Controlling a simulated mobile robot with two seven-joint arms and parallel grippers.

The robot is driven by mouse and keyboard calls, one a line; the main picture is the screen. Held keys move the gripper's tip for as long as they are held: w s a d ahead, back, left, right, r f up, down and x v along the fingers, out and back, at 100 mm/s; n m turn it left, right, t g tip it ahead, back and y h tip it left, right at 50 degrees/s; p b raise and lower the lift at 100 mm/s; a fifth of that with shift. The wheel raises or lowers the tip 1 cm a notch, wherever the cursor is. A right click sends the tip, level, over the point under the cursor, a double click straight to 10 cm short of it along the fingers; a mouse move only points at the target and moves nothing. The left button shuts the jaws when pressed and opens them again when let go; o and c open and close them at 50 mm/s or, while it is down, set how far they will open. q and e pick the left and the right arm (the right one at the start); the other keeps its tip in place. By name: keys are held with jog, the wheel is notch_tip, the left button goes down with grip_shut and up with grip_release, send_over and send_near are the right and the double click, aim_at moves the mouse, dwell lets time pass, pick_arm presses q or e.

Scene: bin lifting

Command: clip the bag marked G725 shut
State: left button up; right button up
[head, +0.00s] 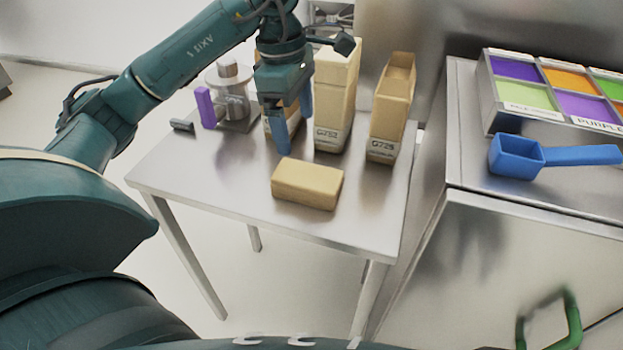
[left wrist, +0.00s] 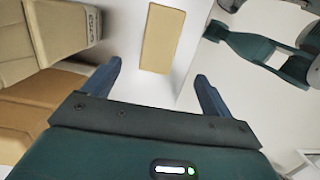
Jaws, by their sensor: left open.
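The bag marked G725 (head: 391,105) stands upright at the right of the small metal table, tan, with its top open. My left gripper (head: 293,132) is open and empty, pointing down over the table to the left of that bag; its two blue fingers also show in the left wrist view (left wrist: 160,82). A bag marked G752 (head: 335,95) stands between the gripper and G725, its top apparently folded over. Another tan bag is mostly hidden behind the gripper. An upright purple piece (head: 204,107) and a small dark piece (head: 182,126) are at the table's left; I cannot tell whether either is a clip.
A tan block (head: 307,184) lies near the table's front edge (head: 290,234). A grey device (head: 233,95) stands at the back left. On the right counter are a blue scoop (head: 545,155) and a tray of coloured compartments (head: 487,92). The table's front left is clear.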

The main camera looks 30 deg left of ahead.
aim_at(307, 174)
pick_arm(q)
jog(key=f, duration=0.4)
jog(key=d+f, duration=0.1)
jog(key=f, duration=0.2)
jog(key=shift+w+f, duration=0.1)
jog(key=shift+f, duration=0.4)
jog(key=shift+w+d+f, duration=0.1)
jog(key=shift+d+f, duration=0.15)
jog(key=shift+f, duration=1.05)
jog(key=shift+w+d+f, duration=0.1)
jog(key=shift+d+f, duration=0.1)
jog(key=shift+f, duration=1.05)
jog(key=shift+c, duration=0.3)
jog(key=c, duration=1)
notch_tip(307, 174, up, 10)
jog(key=shift+r, duration=0.1)
